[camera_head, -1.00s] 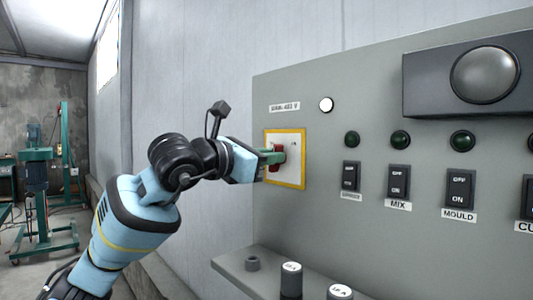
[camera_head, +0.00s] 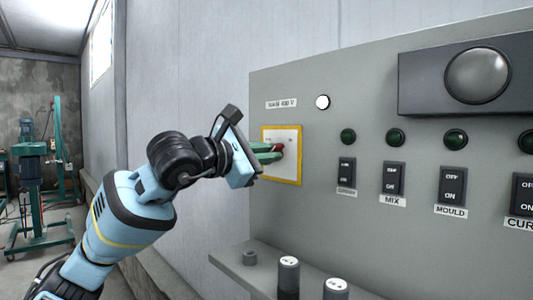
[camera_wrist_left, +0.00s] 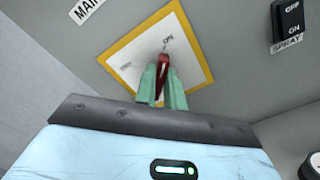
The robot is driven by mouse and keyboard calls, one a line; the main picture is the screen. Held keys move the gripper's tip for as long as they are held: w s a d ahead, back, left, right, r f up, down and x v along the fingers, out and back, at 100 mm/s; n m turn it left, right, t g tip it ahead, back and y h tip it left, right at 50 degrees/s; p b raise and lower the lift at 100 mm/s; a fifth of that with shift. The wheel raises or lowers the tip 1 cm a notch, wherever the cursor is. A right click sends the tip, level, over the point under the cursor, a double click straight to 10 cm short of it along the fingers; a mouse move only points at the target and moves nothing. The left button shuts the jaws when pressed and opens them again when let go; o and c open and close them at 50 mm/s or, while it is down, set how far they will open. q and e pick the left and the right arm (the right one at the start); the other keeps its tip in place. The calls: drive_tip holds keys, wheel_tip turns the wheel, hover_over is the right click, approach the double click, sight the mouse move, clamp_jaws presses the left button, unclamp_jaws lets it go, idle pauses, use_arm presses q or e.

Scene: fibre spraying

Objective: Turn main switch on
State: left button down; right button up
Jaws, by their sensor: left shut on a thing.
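The main switch is a red handle (camera_head: 279,148) on a white plate with a yellow border (camera_head: 301,170), at the left end of the grey control panel (camera_head: 315,220). My left gripper (camera_head: 276,152) is at the plate, its green fingers shut on the red handle. In the left wrist view the handle (camera_wrist_left: 162,78) stands between the two green fingers (camera_wrist_left: 161,88) and leans toward the "ON" mark. The handle's base is partly hidden by the fingers. My right gripper is not in view.
A white round lamp (camera_head: 322,102) sits above right of the plate. Green lamps (camera_head: 395,138) and black rocker switches (camera_head: 394,178) line the panel to the right. A ledge with cylindrical knobs (camera_head: 288,273) juts out below.

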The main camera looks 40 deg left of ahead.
use_arm(q)
drive_tip(key=c, duration=1.5)
unclamp_jaws()
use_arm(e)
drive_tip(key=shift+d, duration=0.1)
